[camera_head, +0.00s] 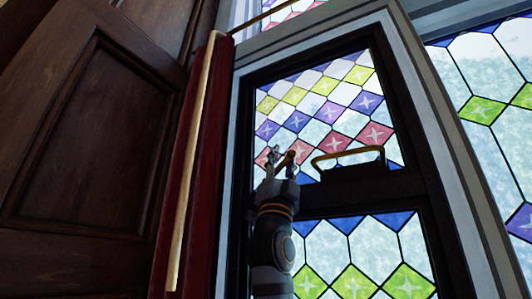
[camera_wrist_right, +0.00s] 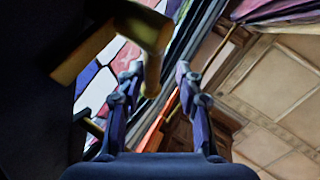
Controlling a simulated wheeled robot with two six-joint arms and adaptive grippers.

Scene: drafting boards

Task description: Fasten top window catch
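The top window sash (camera_head: 257,95) has a dark frame and coloured diamond panes. A brass bar handle (camera_head: 350,155), which looks like the catch, is mounted on the dark rail at the sash's lower edge. My right gripper (camera_head: 283,158) points up in front of the panes, just left of the handle's free end. In the right wrist view the gripper (camera_wrist_right: 158,75) has its fingers apart. The blurred brass handle (camera_wrist_right: 142,25) hangs over from the upper left, its end beside the left finger; I cannot tell whether they touch. My left gripper is not in view.
A red curtain (camera_head: 205,160) and a pale vertical pole (camera_head: 195,150) stand left of the window. A dark panelled wooden wall (camera_head: 90,140) fills the left side. Another stained-glass window (camera_head: 485,90) is on the right. A lower sash (camera_head: 365,250) sits below the rail.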

